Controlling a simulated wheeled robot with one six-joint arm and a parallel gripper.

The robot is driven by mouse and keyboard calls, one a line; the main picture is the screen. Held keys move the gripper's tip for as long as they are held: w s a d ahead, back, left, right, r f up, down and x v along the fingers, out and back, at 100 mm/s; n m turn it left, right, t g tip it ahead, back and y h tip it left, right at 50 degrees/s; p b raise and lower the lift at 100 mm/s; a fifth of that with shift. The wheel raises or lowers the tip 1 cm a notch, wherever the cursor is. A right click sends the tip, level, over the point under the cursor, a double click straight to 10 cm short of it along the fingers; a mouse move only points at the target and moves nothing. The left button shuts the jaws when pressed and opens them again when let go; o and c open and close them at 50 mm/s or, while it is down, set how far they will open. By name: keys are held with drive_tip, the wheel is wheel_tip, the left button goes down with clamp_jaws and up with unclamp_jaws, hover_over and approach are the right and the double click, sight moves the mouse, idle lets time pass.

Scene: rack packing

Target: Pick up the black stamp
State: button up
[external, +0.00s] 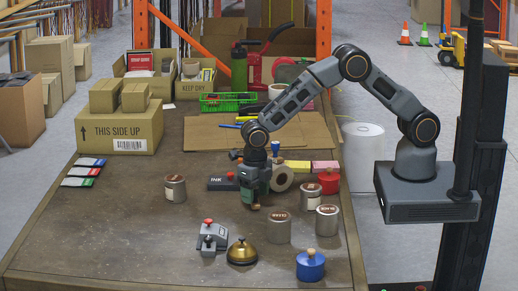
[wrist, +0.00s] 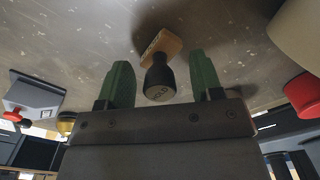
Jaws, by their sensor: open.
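The black stamp (wrist: 159,80) shows in the wrist view, with a black handle, a round lettered top and a wooden base (wrist: 162,43) against the table. My gripper (wrist: 161,68) is open, with one green finger on each side of the stamp and visible gaps on both sides. The fingers do not appear to touch the handle. In the external view my gripper (external: 255,201) points down over the middle of the table. The stamp is largely hidden by it there.
Tins (external: 278,227) stand close to the right, with a paper roll (external: 283,179) behind. A brass bell (external: 241,251), a grey device with a red knob (external: 212,238) and a blue pot (external: 310,266) stand in front. The table's left front (external: 110,235) is clear.

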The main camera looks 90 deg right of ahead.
drive_tip(key=shift+f, duration=0.4)
drive_tip(key=shift+c, duration=0.4)
drive_tip(key=c, duration=0.9)
